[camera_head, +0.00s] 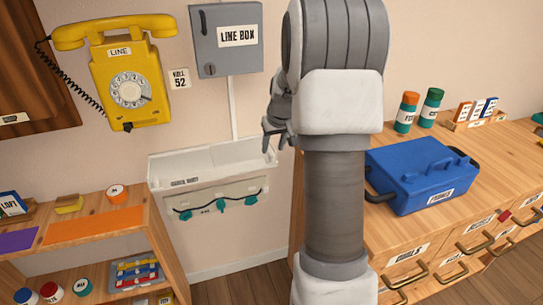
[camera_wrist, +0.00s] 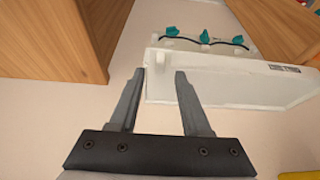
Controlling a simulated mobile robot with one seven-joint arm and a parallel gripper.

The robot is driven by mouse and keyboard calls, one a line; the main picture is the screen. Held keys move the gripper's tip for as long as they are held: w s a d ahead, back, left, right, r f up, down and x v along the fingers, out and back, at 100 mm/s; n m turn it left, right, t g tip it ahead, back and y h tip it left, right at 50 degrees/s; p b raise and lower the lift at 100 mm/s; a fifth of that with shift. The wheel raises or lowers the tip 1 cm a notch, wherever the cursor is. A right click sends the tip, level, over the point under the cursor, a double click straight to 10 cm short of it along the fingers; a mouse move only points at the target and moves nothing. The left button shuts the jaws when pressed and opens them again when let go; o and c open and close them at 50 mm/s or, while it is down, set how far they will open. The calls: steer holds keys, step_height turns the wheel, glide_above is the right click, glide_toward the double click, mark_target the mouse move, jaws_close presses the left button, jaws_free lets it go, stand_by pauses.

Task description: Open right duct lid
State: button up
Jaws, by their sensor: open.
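A white wall duct (camera_head: 215,166) runs along the wall below the grey line box, with a small dark label on its front. It also shows, turned over, in the wrist view (camera_wrist: 235,88). I cannot clearly tell its right lid apart from the rest of the duct. My gripper (camera_head: 275,136) is at the duct's right end in the head view, partly hidden by my arm. In the wrist view my gripper (camera_wrist: 160,75) is open with nothing between its fingers. The right fingertip overlaps the duct's end in the picture; contact is unclear.
Below the duct is a panel with teal clips (camera_head: 222,203) and a dark cable. A yellow dial phone (camera_head: 128,80) and the line box (camera_head: 228,38) are on the wall above. A wooden shelf (camera_head: 150,225) stands left; a blue toolbox (camera_head: 425,172) is on the right counter.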

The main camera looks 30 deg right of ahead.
mark_target(271, 154)
steer(key=x, duration=0.4)
steer(key=shift+b, duration=0.3)
jaws_close()
stand_by(1.1)
